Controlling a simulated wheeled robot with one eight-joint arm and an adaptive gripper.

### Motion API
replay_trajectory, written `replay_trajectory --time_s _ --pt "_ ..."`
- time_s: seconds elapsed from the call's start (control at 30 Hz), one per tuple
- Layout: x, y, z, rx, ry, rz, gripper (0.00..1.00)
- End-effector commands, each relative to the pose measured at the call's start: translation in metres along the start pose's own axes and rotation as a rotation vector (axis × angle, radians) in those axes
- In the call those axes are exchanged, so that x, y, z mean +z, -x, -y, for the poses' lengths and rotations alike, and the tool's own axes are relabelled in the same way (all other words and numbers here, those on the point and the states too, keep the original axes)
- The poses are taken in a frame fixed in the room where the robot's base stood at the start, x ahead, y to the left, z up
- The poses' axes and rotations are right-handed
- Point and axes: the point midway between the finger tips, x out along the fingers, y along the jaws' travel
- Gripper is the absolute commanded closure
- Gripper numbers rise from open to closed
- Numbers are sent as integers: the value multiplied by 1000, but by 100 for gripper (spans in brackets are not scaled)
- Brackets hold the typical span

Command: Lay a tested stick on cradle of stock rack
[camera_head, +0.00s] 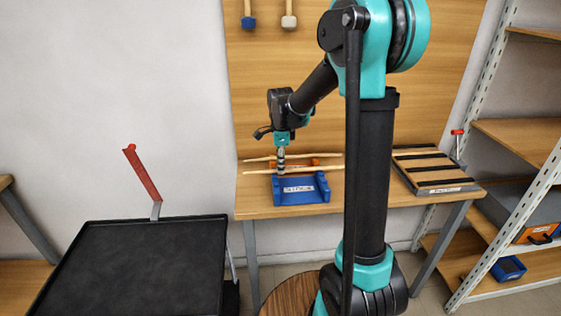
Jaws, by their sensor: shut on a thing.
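Two thin pale wooden sticks lie almost level above the bench, one nearer (258,173) and one farther (258,159). My gripper (281,171) points down and is shut on the nearer stick, near its middle left; the fingers are small here. A blue rack (298,195) with a white label stands on the bench just in front of and below the nearer stick. The label is too small to read surely. An orange rack (315,161) shows partly behind, beside the farther stick. Whether the nearer stick touches the blue rack I cannot tell.
A slatted wooden board (428,168) lies on the bench (350,200) at the right. Two mallets (289,21) hang on the wooden back panel. A black tray table (140,270) with a red upright piece (142,172) stands at the left. Shelving (520,140) stands right.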

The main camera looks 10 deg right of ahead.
Motion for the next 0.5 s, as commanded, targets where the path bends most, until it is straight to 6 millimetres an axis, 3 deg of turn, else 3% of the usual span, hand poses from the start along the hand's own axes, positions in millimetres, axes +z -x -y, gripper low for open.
replay_trajectory --time_s 0.43,0.47,0.5 --pt "0 -5 0 0 0 0 100" --pt "0 -5 0 0 0 0 86" --pt "0 -5 0 0 0 0 81"
